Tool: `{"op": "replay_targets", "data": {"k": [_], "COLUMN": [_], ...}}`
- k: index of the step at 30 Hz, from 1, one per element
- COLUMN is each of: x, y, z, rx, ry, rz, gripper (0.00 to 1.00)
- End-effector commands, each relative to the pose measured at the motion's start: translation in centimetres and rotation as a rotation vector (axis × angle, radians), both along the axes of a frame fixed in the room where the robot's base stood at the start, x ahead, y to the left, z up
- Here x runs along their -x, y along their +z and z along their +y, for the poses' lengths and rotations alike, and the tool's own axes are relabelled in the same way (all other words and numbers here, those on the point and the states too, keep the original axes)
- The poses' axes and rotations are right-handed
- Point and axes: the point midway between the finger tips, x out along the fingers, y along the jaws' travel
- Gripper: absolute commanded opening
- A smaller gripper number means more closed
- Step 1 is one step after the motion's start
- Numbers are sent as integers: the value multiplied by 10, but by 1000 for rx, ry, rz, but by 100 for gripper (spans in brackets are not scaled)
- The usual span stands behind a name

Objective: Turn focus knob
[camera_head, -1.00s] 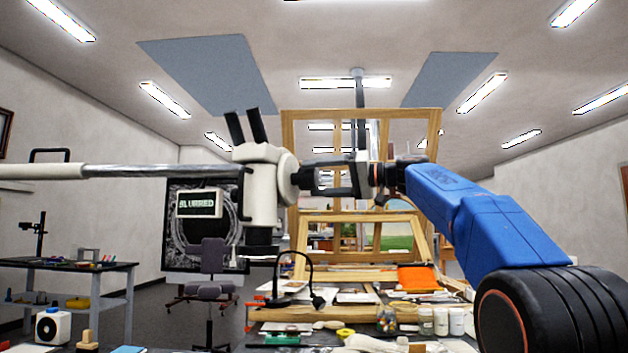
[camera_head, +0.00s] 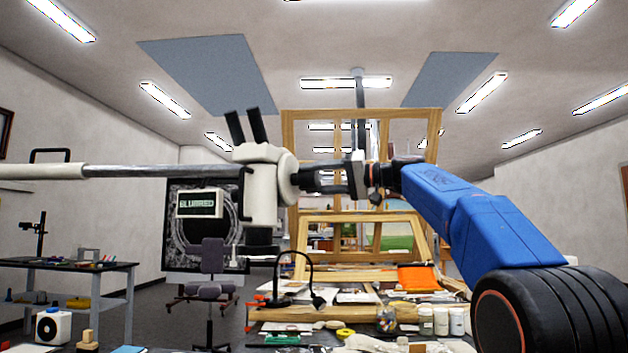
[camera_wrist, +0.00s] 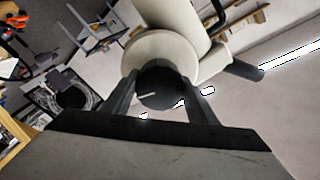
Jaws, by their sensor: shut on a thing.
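The white microscope head (camera_head: 262,190) hangs on a horizontal boom, with two dark eyepieces on top. Its round white knob housing (camera_head: 288,178) faces my arm. In the wrist view the dark focus knob (camera_wrist: 160,88), with a white index line pointing left and slightly down, sits in front of the pale round housing (camera_wrist: 160,52). My gripper (camera_wrist: 158,92) has a finger on each side of the knob and is shut on it. The head view shows my gripper (camera_head: 305,180) against the housing's right side. A screen (camera_head: 200,203) behind reads "BLURRED".
The boom (camera_head: 130,171) runs left from the microscope. Below is a cluttered bench with a black desk lamp (camera_head: 300,275), jars (camera_head: 440,320) and an orange cloth (camera_head: 417,277). A wooden easel frame (camera_head: 360,215) stands behind. A side table (camera_head: 70,265) is at left.

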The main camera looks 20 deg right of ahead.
Motion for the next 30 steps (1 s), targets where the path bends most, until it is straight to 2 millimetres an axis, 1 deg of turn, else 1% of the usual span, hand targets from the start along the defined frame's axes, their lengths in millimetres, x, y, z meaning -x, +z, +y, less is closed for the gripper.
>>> {"op": "replay_targets", "data": {"k": [18, 24, 30], "x": [0, 0, 0], "y": [0, 0, 0], "z": [0, 0, 0], "rx": [-212, -252, -266], "ry": [0, 0, 0], "rz": [315, 374, 396], "gripper": [30, 30, 30]}}
